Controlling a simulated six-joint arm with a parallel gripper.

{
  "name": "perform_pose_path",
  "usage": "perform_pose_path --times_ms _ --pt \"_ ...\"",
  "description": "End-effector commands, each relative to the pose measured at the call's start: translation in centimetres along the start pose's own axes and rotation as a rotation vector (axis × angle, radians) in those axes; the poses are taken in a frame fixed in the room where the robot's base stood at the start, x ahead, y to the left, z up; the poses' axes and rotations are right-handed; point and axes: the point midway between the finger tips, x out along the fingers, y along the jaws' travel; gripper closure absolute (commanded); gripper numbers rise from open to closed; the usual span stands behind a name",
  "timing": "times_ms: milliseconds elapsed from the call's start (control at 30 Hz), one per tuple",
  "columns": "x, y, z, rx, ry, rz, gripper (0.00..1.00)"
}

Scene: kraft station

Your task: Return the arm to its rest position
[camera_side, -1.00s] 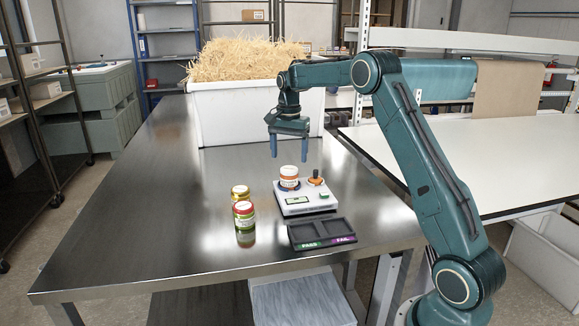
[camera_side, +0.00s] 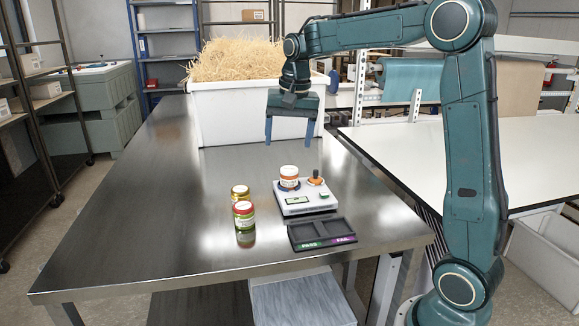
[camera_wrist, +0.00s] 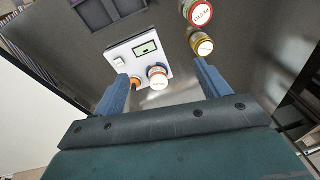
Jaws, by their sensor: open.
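My gripper (camera_side: 291,141) is open and empty, above the metal table (camera_side: 160,190) and in front of the white bin in the side view. Its two blue fingers stand apart and point down. In the wrist view my gripper (camera_wrist: 165,90) also shows nothing between its fingertips that it touches; the white device and a jar lie beyond them on the table.
A jar with an orange band (camera_side: 289,176) stands on a white device (camera_side: 304,198) with a small display. Two jars, one yellow-lidded (camera_side: 240,192) and one red-lidded (camera_side: 243,214), stand left of it. A dark PASS/FAIL tray (camera_side: 321,233) lies in front. A straw-filled white bin (camera_side: 225,115) stands behind.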

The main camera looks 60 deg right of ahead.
Motion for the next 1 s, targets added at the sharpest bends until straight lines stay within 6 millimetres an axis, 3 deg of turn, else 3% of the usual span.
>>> perform_pose_path --times_ms 200,500,767,1000 --pt "-2.6 0.7 5.2 -0.163 0.044 -0.041 0.25" --pt "-4.5 2.8 11.9 -0.381 0.108 -0.092 0.25" --pt "-4.8 5.3 17.4 -0.570 0.169 -0.134 0.25" --pt "-3.8 8.0 21.9 -0.741 0.227 -0.170 0.25"
